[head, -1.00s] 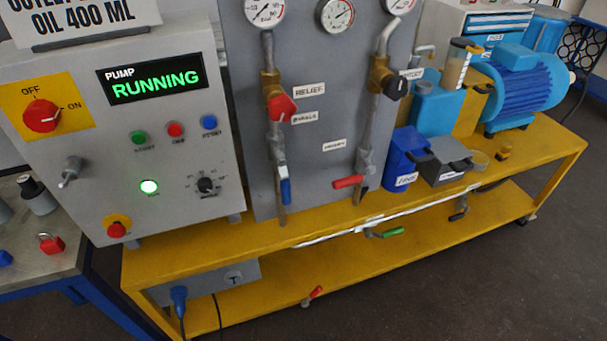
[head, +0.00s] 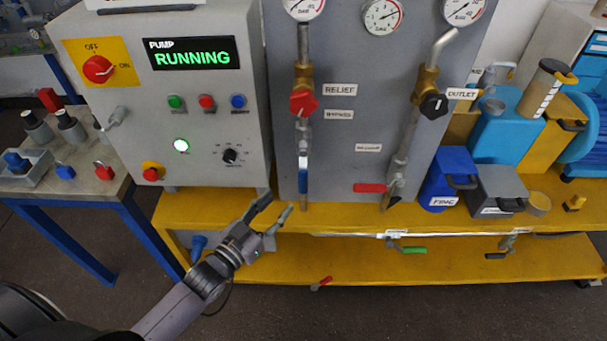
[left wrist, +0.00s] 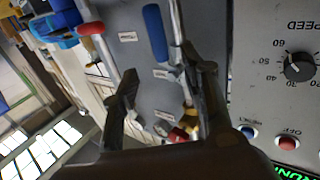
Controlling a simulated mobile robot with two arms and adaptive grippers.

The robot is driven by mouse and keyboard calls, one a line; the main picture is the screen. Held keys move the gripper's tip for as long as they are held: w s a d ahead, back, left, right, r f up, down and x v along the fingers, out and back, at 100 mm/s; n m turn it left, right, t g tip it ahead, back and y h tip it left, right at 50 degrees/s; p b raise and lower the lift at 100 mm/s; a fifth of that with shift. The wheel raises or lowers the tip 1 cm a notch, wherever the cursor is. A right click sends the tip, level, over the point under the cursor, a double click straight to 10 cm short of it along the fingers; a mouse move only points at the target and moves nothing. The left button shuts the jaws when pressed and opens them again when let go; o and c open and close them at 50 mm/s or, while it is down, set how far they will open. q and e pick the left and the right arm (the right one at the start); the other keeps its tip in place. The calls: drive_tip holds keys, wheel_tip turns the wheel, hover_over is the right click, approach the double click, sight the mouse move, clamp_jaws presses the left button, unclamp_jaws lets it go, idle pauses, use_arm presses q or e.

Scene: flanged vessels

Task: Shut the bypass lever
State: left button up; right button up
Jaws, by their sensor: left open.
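The blue bypass lever (head: 303,172) hangs upright along the left pipe on the grey panel, below the relief valve's red knob (head: 303,102) and the BYPASS label (head: 339,114). My left gripper (head: 277,207) is open and empty in front of the yellow bench, below and to the left of the lever, apart from it. In the left wrist view, the blue lever (left wrist: 155,32) shows beyond my open left gripper (left wrist: 167,73), in the gap between the fingers' directions. My right gripper is not in view.
The control box (head: 205,130) reads RUNNING and stands left of the panel. A blue container (head: 448,172) and a grey one (head: 497,187) stand right. A green-handled valve (head: 410,249) sits at the bench's front edge.

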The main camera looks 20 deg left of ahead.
sight(300, 181)
use_arm(q)
drive_tip(key=p+x, duration=0.1)
drive_tip(key=x, duration=0.9)
drive_tip(key=shift+w, duration=0.1)
drive_tip(key=shift+w+d, duration=0.3)
drive_tip(key=shift+w, duration=0.35)
drive_tip(key=shift+c, duration=0.2)
drive_tip(key=shift+f, duration=0.1)
drive_tip(key=c, duration=0.4)
clamp_jaws()
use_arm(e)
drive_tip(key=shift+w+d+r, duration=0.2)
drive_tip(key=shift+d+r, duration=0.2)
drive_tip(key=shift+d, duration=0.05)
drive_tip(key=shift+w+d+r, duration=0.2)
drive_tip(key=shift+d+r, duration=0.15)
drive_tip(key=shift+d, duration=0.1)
